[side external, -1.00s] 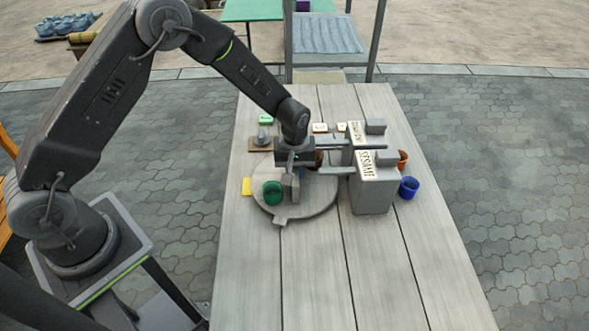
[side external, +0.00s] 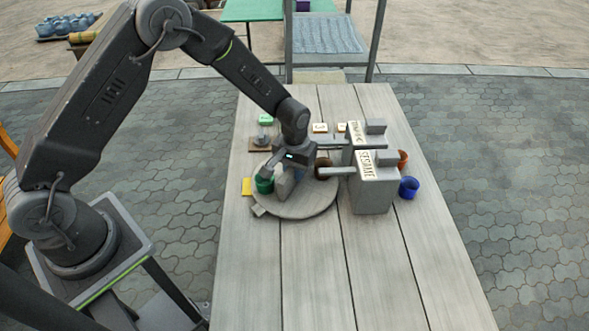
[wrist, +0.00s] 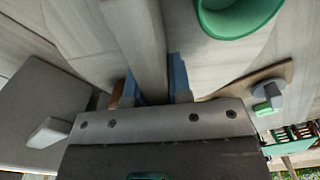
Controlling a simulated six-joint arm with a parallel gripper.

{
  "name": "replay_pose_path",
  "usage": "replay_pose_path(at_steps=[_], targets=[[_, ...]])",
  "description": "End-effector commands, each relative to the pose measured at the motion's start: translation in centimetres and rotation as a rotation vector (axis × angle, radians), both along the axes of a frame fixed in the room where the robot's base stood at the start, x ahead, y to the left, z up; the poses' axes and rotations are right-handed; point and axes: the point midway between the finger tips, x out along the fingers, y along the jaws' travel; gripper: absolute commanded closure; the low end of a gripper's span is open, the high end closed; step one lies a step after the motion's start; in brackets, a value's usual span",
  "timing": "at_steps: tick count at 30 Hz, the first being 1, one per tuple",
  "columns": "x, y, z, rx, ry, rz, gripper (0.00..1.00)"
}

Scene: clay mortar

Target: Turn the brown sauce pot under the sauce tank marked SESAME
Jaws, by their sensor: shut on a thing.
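The round grey turntable (side external: 305,207) carries the brown sauce pot (side external: 323,162) on its right side and a green pot (side external: 265,185) on its left. The green pot also shows at the top of the wrist view (wrist: 238,32). The SESAME tank (side external: 372,193) stands right of the turntable. Its spout end overlaps the brown pot in the side view; I cannot tell whether the pot is exactly under it. My gripper (side external: 285,182) is low over the turntable between the pots. In the wrist view its blue fingertips are shut on the turntable's upright grey bar (wrist: 143,45).
A second labelled tank (side external: 357,138) stands behind the SESAME tank, its spout also reaching left. An orange cup (side external: 402,158) and a blue cup (side external: 409,187) stand to their right. The table's front is clear.

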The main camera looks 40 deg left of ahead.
Motion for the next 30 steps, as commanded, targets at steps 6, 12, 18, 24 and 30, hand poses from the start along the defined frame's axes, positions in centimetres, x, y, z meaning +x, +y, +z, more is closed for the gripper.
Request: replay_pose_path(at_steps=[6, 12, 18, 24, 30], targets=[[0.02, -0.01, 0.09, 0.0, 0.0, -0.107, 1.0], [0.03, -0.01, 0.1, 0.0, 0.0, -0.207, 1.0], [0.03, -0.01, 0.1, 0.0, 0.0, -0.307, 1.0], [0.03, -0.01, 0.11, 0.0, 0.0, -0.408, 1.0], [0.03, -0.01, 0.11, 0.0, 0.0, -0.507, 1.0]])
